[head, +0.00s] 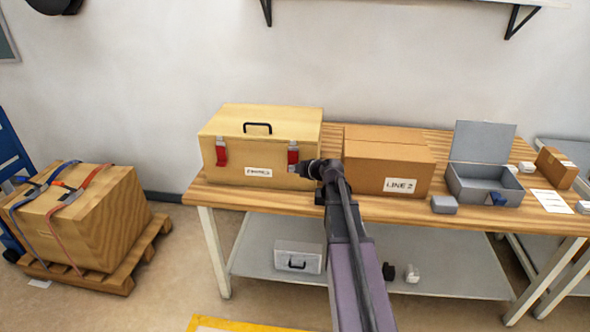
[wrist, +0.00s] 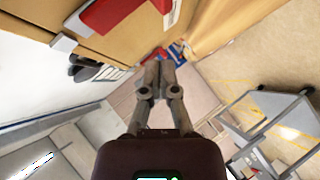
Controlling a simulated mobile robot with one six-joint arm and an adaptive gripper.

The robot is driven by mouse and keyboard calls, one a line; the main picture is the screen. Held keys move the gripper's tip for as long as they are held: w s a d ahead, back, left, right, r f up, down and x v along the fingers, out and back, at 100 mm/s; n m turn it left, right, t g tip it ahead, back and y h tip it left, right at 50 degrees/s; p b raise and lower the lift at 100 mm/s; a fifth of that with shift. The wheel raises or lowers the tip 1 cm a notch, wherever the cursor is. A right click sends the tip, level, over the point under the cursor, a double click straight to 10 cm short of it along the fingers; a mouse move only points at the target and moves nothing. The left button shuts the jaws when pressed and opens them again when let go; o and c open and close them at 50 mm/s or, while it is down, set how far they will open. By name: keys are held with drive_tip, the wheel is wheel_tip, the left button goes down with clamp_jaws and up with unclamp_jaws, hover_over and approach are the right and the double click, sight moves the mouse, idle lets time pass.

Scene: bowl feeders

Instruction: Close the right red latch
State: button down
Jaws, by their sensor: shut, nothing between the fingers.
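The wooden box (head: 225,130) stands on the workbench with its lid down and a black handle on top. The right red latch (head: 293,157) is on its front face, below a grey metal piece. It also appears large at the top of the wrist view (wrist: 110,12), cut off by the frame edge. The left red latch (head: 221,155) hangs on the same face. My gripper (head: 301,170) is at the box front, just below and right of the right latch. In the wrist view my gripper (wrist: 160,60) is shut and empty, with a small gap to the latch.
A cardboard box marked LINE 2 (head: 389,165) stands close on the right of my gripper. An open grey case (head: 484,188) and a small grey block (head: 444,204) are farther right. The workbench (head: 270,197) has a narrow clear strip in front of the wooden box.

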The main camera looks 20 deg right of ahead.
drive_tip(key=shift+s+a, duration=0.1)
drive_tip(key=shift+s, duration=0.05)
drive_tip(key=s, duration=1.3)
drive_tip(key=shift+d, duration=0.2)
idle(0.4)
